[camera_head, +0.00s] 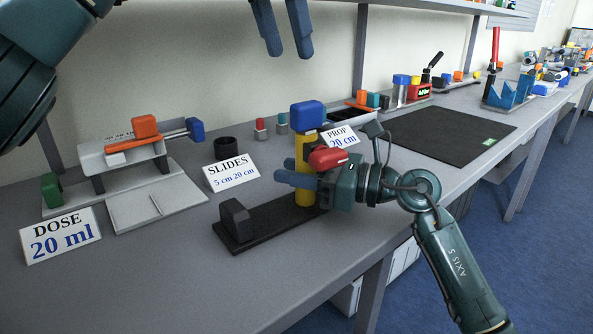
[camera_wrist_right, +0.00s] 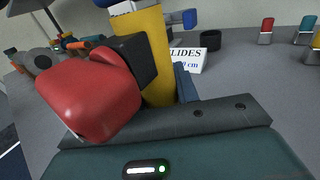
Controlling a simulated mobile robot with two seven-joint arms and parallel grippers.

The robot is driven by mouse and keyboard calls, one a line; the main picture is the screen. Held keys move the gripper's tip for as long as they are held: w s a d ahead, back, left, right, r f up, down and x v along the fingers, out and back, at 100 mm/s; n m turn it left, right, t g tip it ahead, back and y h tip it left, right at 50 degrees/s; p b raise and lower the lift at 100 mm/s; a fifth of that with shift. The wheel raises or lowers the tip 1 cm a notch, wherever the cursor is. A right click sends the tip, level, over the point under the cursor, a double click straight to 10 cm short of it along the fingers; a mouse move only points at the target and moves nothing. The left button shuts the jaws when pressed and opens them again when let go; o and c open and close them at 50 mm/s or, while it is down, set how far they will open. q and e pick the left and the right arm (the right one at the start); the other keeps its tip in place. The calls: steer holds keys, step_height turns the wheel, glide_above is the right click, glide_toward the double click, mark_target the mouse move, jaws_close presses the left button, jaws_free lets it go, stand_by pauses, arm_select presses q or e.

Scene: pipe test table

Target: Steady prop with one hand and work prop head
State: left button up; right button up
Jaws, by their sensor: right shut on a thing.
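The prop has a yellow post (camera_head: 303,150), a blue head (camera_head: 308,115) on top and a red knob (camera_head: 327,158) on its side. It stands upright on a black base (camera_head: 264,228) with a raised block at the near end. My right gripper (camera_head: 297,181) is shut around the lower yellow post from the right. In the right wrist view the yellow post (camera_wrist_right: 155,50) rises just beyond the gripper, with the large red knob (camera_wrist_right: 90,95) and its black collar in front. My left gripper (camera_head: 289,52) hangs open and empty above the prop, pointing down, apart from the blue head.
A "PROP 20 cm" card (camera_head: 340,136) stands behind the prop. To the left are a "SLIDES" card (camera_head: 231,173), a black cup (camera_head: 225,148) and a dosing device (camera_head: 120,155) with a "DOSE" card (camera_head: 60,235).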

mark_target(306, 103)
arm_select(q)
steer(key=shift+o, duration=1)
steer(key=shift+r, duration=0.1)
steer(key=w+d+f+m, duration=0.1)
steer(key=f, duration=0.2)
steer(key=w+d+f, duration=0.1)
steer(key=f, duration=0.2)
steer(key=w+d+f+m+h, duration=0.1)
steer(key=f, duration=0.3)
steer(key=shift+f+m, duration=0.1)
steer(key=shift+m, duration=0.2)
jaws_close()
